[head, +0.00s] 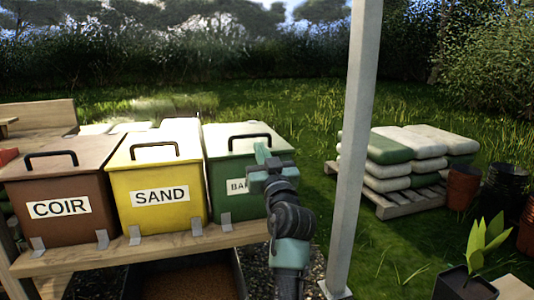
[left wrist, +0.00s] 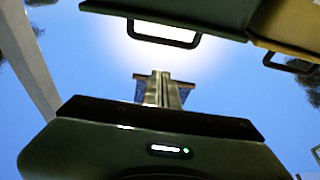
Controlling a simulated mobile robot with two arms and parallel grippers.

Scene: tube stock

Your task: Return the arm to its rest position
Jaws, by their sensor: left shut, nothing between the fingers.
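My left arm reaches up in front of the green bin (head: 224,172) in the head view. My left gripper (head: 262,152) is at the bin's upper front, near its lid handle, and covers part of its label, of which "BA" can be read. In the left wrist view the gripper's fingers (left wrist: 158,82) are shut with nothing between them, against blue sky. The green bin (left wrist: 215,12) and its black handle show at the top of that view, apart from the fingers in the picture. My right gripper is in neither view.
A yellow SAND bin (head: 157,177) and a brown COIR bin (head: 62,185) stand left of the green bin on a wooden bench (head: 140,252). A grey post (head: 352,150) rises close to the right of my arm. Stacked sacks (head: 405,153) lie on a pallet beyond it.

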